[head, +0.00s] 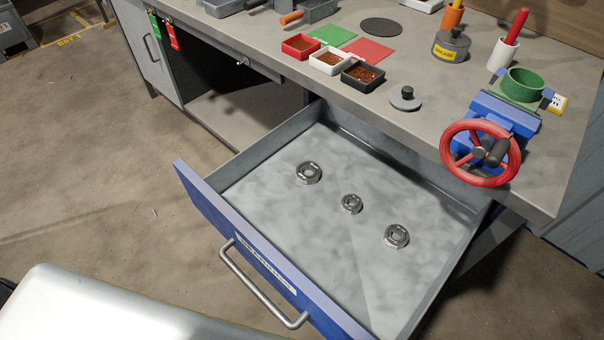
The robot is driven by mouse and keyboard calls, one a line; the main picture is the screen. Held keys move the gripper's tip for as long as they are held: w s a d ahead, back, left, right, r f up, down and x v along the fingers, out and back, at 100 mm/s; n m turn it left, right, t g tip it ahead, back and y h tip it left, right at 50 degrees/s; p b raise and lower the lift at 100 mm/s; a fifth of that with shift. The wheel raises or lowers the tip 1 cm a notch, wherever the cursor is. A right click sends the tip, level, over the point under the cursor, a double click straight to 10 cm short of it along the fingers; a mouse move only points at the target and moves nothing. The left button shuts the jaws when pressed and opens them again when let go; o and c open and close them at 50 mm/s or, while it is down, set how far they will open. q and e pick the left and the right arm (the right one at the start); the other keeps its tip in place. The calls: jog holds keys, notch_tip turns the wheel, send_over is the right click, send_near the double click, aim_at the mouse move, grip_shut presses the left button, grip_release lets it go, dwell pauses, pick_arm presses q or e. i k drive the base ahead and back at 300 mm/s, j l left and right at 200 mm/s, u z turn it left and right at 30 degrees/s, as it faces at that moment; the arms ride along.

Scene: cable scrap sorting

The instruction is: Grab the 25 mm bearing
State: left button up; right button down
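Three round metal bearings lie flat and apart in the open drawer. The left bearing (309,181) looks largest, the middle bearing (352,209) looks smallest, and the right bearing (396,243) looks in between. No size marking can be read, so I cannot tell which one is the 25 mm bearing. The drawer (300,231) has a grey floor and a blue front with a bar handle (258,287) and a white label. Neither of my grippers is in view.
The bench top above holds small red, white and black trays (362,76), a grey lidded weight-like piece (405,98), and a blue vise (497,121) with a red handwheel (465,168) overhanging the drawer's right rear. Floor (80,200) is clear on the left.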

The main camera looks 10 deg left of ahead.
aim_at(395, 236)
jog(key=i+l+u, duration=0.1)
jog(key=l+u, duration=0.55)
jog(key=l, duration=0.25)
jog(key=l+u, duration=0.35)
jog(key=l, duration=0.15)
